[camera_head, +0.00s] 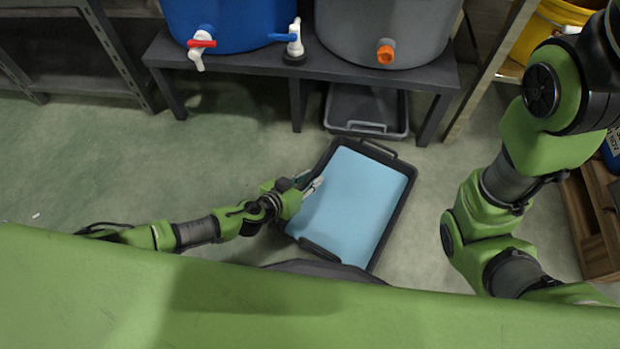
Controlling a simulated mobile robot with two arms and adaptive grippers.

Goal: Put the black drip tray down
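A black drip tray (400,204) with a flat light-blue inside and a dark handle at each end shows in the middle of the head view. It lies tilted in the picture, in front of the bench. I cannot tell whether it rests on the floor or is held just above it. My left gripper (312,183) is at the tray's left long side, with its pale fingertips over the rim and the blue area. I cannot tell whether the fingers are closed on the rim. My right arm is at the right, with its gripper out of view.
A dark bench (268,63) holds a blue barrel (240,22) and a grey barrel (385,30) with taps. Another dark tray (366,110) lies under it. A wooden crate (588,225) stands at the right. Bare green floor (110,170) is at the left.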

